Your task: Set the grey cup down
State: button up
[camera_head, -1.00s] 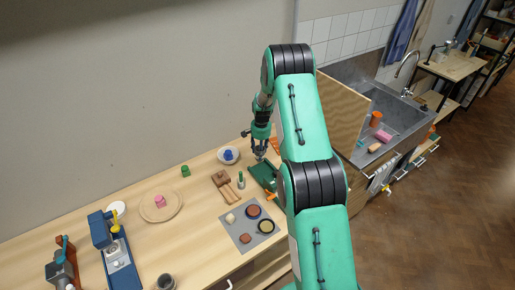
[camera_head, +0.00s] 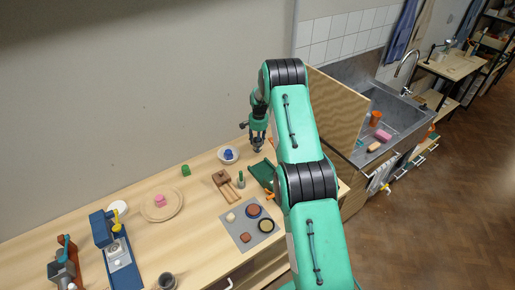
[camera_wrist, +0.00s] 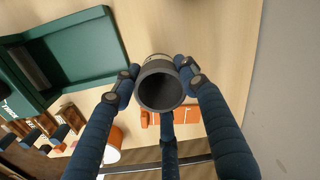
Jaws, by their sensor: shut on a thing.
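My gripper (camera_wrist: 160,82) is shut on the grey cup (camera_wrist: 160,90), seen in the wrist view with its round dark mouth facing the camera. The fingers press around its sides. A pale wooden countertop (camera_wrist: 200,35) lies beyond it; I cannot tell whether the cup touches it. In the head view, my gripper (camera_head: 257,145) points down over the back right of the counter, near the wall, and the cup there is too small to make out.
A green tray (camera_wrist: 88,45) is beside the cup, with orange items (camera_wrist: 150,118) nearby. Another grey cup-like vessel (camera_head: 167,282) stands at the front. The sink (camera_head: 400,115) is at right.

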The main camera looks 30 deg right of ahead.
jog(key=shift+f+p, duration=0.45)
jog(key=shift+f, duration=1.3)
jog(key=shift+f, duration=0.15)
jog(key=o, duration=1.2)
jog(key=shift+o, duration=0.2)
jog(key=shift+r, duration=0.2)
notch_tip(320, 180, up, 12)
jog(key=b, duration=0.2)
jog(key=shift+s, duration=0.2)
jog(key=shift+d, duration=0.1)
